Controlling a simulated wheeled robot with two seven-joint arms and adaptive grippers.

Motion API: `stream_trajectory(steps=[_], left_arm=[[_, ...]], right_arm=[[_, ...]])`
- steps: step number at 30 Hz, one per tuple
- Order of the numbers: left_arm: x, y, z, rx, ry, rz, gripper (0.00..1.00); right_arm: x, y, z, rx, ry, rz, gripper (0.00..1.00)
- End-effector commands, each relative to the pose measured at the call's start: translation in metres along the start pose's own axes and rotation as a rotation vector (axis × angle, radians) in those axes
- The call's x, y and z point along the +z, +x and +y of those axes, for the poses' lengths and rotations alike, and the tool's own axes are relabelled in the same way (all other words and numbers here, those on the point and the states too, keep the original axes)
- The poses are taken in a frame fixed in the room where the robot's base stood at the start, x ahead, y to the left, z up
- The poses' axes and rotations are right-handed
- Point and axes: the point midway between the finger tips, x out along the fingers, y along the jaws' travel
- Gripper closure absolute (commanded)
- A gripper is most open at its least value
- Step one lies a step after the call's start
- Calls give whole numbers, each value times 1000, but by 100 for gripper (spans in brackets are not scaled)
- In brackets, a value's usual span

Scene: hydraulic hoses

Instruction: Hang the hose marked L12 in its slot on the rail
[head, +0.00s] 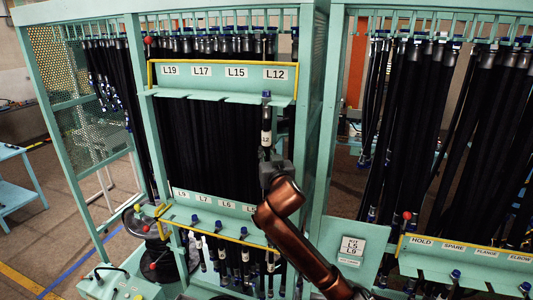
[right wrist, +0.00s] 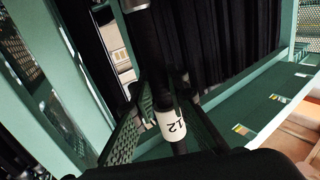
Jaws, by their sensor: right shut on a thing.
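The hose marked L12 (head: 266,138) is black with a white label and a dark blue end fitting at its top. My right gripper (head: 274,172) is shut on it just below the label and holds it upright. In the right wrist view the fingers (right wrist: 164,108) close around the hose, beside its white label (right wrist: 172,125) reading "12". The upper rail (head: 210,84) is green with a yellow edge and carries the L12 sign (head: 275,73) at its right end. The hose top overlaps the rail's front lip below that sign; I cannot tell whether it sits in the slot. My left gripper is not in view.
A lower rail (head: 215,222) with yellow edge holds several short hoses. Dark hoses (head: 210,140) hang close behind the upper rail. A green post (head: 313,120) stands to the right, with another rack of hoses (head: 430,130) beyond it. A kit sign (head: 351,247) stands lower right.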

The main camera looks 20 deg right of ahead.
Motion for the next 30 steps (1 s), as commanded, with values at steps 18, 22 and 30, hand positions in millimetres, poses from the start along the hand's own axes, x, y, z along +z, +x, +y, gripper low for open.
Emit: stream_trajectory(steps=[18, 22, 30], left_arm=[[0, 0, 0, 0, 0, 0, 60], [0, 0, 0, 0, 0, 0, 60], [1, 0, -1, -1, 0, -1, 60]], right_arm=[[0, 0, 0, 0, 0, 1, 65], [0, 0, 0, 0, 0, 0, 65], [1, -14, -1, -1, 1, -1, 65]])
